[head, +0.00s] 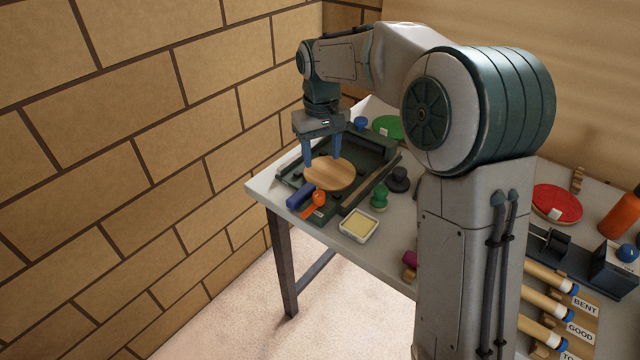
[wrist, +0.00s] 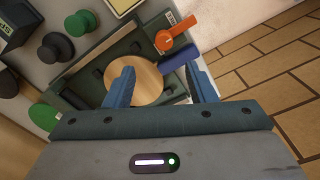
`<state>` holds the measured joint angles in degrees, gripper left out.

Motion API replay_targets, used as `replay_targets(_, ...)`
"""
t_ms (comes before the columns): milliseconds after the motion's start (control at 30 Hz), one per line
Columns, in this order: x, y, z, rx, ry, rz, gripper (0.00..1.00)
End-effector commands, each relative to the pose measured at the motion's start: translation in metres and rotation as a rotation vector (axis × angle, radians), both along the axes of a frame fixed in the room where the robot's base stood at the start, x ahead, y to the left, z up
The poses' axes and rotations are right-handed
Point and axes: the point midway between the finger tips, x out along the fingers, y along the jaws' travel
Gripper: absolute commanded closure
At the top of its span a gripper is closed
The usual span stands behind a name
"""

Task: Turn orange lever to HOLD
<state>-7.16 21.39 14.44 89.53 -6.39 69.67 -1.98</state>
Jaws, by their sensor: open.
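The orange lever (head: 317,200) sits at the near corner of a dark green fixture (head: 349,196), with a round knob and a short flat arm. It also shows in the wrist view (wrist: 174,39), beside a small pale label (wrist: 171,18) too small to read, so I cannot tell its setting. My gripper (head: 322,164) points down over a round wooden disc (head: 332,175) in the fixture. In the wrist view my gripper (wrist: 159,69) has its blue fingers wide apart, with nothing clasped between them. The lever is apart from the fingers, past their tips.
A blue handle (head: 300,196) lies close beside the lever. A tray with a yellow pad (head: 358,226), a green knob (head: 379,197) and a black knob (head: 399,180) stand to the right. A brick wall (head: 150,140) rises left of the table.

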Motion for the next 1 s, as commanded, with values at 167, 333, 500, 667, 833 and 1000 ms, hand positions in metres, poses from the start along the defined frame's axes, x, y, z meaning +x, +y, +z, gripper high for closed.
replay_targets(167,-0.003,0.005,-0.040,-0.002,0.007,0.012,0.50)
replay_targets(333,-0.002,0.003,-0.075,-0.001,0.007,0.009,0.50)
replay_targets(500,-0.001,0.002,-0.101,-0.002,0.005,0.006,0.50)
replay_targets(667,-0.001,0.001,-0.114,0.000,0.003,0.005,0.50)
replay_targets(833,0.000,0.001,-0.117,0.000,0.001,0.005,0.50)
replay_targets(1000,0.000,0.001,-0.117,0.000,0.001,0.005,0.52)
